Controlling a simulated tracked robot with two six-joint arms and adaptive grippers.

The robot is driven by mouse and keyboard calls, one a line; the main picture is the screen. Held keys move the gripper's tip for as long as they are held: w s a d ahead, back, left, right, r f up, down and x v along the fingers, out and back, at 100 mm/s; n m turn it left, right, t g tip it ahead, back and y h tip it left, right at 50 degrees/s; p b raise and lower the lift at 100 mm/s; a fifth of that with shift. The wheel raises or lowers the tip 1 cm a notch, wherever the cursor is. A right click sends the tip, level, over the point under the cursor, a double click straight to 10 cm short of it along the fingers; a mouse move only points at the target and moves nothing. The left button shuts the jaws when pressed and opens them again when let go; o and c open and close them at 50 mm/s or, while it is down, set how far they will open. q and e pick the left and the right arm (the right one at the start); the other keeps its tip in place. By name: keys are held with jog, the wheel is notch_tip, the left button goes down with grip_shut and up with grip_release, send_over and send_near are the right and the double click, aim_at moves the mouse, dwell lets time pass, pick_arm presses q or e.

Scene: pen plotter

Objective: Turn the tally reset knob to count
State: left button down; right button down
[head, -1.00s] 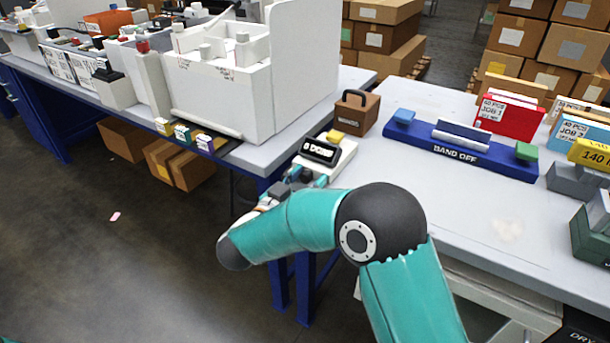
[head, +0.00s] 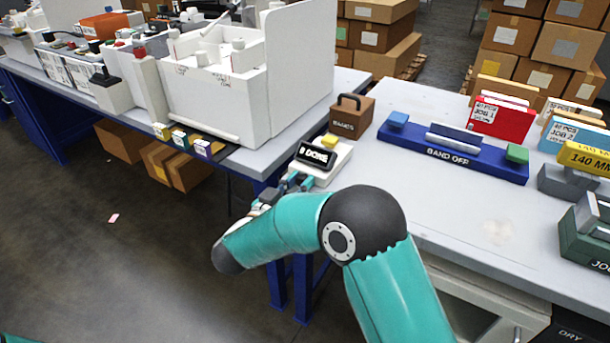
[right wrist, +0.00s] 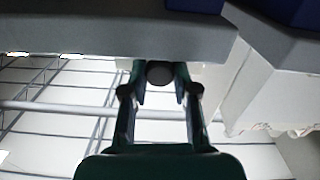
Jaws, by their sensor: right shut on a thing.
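The tally counter (head: 326,166) is a white box near the left edge of the right-hand table. It has a black display (head: 317,157) whose lettering ends in DONE; I cannot read the first character surely. A yellow block (head: 330,140) sits behind the display. My right gripper (head: 298,181) is at the near side of the counter. In the right wrist view, its two fingers (right wrist: 159,84) are shut on a dark round knob (right wrist: 159,72), one finger on each side. The knob's markings are hidden. My left gripper is not in view.
A brown box with a handle (head: 351,116) stands behind the counter. A blue BAND OFF bar (head: 452,155) lies to its right. The white plotter housing (head: 215,105) stands on the left table. The right table's front middle is clear.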

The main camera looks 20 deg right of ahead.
jog(key=shift+a, duration=0.1)
jog(key=c, duration=0.9)
grip_release()
jog(key=shift+w, duration=0.1)
jog(key=v, duration=1.2)
jog(key=shift+f, duration=0.1)
